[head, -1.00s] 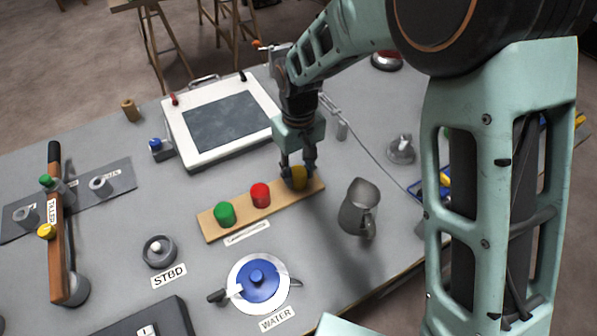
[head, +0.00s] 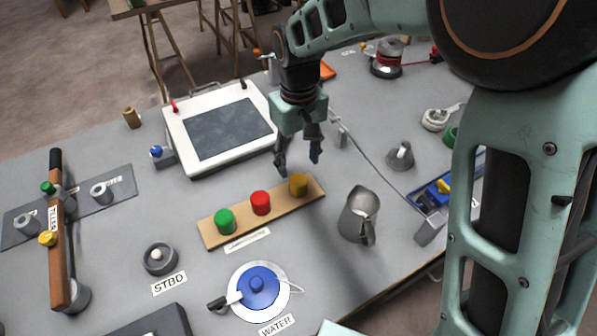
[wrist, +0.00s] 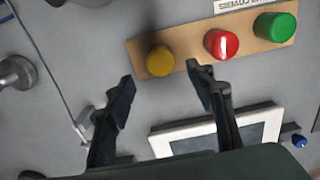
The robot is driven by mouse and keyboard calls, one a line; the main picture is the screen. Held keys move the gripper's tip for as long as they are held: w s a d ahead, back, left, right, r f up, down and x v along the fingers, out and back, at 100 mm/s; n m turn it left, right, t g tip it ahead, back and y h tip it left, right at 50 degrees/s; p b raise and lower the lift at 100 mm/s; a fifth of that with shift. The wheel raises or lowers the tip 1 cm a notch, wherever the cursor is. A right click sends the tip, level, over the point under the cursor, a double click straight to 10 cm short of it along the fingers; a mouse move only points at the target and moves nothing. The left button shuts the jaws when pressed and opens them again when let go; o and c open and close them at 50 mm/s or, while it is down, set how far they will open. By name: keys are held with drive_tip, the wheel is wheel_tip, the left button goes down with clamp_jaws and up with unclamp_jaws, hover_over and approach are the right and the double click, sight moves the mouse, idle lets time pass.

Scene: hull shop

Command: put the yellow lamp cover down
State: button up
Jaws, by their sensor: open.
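The yellow lamp cover (head: 298,185) stands upright on the right end of a wooden board (head: 212,236), beside the red cover (head: 260,203) and the green cover (head: 225,221). In the wrist view the yellow cover (wrist: 160,61) sits on the board's left end. My gripper (head: 298,170) is open and empty, above and just behind the board in the head view. In the wrist view my gripper's fingers (wrist: 160,82) are spread, with nothing between them and apart from the yellow cover.
A metal jug (head: 357,215) stands right of the board. A white-framed panel (head: 172,128) lies behind it. A blue-lidded pot (head: 258,288) stands in front. A wooden tiller bar (head: 57,270) is at the left. A blue tray (head: 428,198) lies at the right.

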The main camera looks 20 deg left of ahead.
sight(298, 180)
wheel_tip(298, 180, up, 5)
drive_tip(key=shift+f, duration=0.2)
drive_tip(key=shift+s, duration=0.15)
idle(0.4)
